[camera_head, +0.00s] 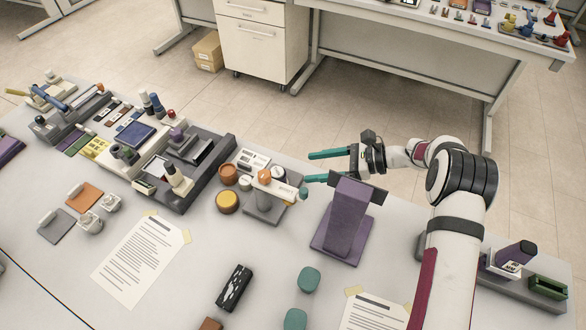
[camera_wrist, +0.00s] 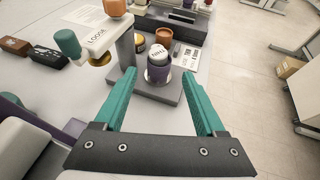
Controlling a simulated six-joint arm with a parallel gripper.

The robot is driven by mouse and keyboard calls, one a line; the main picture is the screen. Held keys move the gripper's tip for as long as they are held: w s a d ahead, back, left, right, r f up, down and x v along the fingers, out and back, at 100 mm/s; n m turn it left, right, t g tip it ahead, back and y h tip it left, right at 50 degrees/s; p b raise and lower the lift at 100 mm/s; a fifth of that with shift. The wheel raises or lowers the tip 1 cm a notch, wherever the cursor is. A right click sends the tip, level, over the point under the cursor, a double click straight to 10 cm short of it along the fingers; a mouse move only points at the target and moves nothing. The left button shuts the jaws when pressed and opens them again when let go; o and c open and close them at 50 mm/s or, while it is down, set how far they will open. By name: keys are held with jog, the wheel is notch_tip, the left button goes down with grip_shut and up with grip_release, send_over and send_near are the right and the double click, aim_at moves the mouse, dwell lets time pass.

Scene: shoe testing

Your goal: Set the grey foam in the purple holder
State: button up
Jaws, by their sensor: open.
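A purple upright stand (camera_head: 340,225) with a dark grey bar (camera_head: 378,195) across its top stands near the middle of the table in the head view; it looks like the purple holder, though I cannot be sure. A flat grey square (camera_head: 57,225) lies at the left; I cannot tell whether it or the bar is the grey foam. My gripper (camera_head: 310,167) is open and empty, beyond the stand in the head view. In the wrist view its teal fingers (camera_wrist: 164,80) are apart, with a purple-and-grey cylinder (camera_wrist: 156,76) visible beyond them.
A tester with a white arm (camera_wrist: 102,38) stands ahead of my fingers, with an orange cup (camera_wrist: 164,37) behind. A grey rack of parts (camera_head: 205,175) is at the left. A paper sheet (camera_head: 140,260) lies flat. A purple block (camera_head: 515,255) stands at the right.

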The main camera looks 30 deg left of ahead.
jog(key=w+d+r+m+t+h, duration=0.1)
jog(key=w+d+r+m+t, duration=0.2)
jog(key=w+r+m+t, duration=0.4)
jog(key=w+d+r+m+t+h, duration=0.1)
jog(key=w+d+r+m+t, duration=0.35)
jog(key=w+r+m, duration=0.45)
jog(key=s+d+r+m+t+h, duration=0.25)
jog(key=d+m+h, duration=0.25)
jog(key=d+m, duration=0.45)
jog(key=s+d+r+m+t+h, duration=0.25)
jog(key=s+d+m+h, duration=0.35)
jog(key=m, duration=0.6)
jog(key=s+d+f+m+g+h, duration=0.1)
jog(key=s+d+f+m+g, duration=0.15)
jog(key=s+m, duration=0.55)
jog(key=s+d+f+m+g+h, duration=0.15)
jog(key=s+d+m+g, duration=0.25)
jog(key=s+m, duration=0.45)
jog(key=s+a+f+m+g+y, duration=0.2)
jog(key=s+a+m+g, duration=0.1)
jog(key=s, duration=0.7)
jog(key=s+a+f+m+g+y, duration=0.2)
jog(key=s+m, duration=0.4)
jog(key=s, duration=0.5)
jog(key=shift+s+a+f+g, duration=0.2)
jog(key=shift+a+g, duration=0.4)
jog(key=shift+a, duration=0.3)
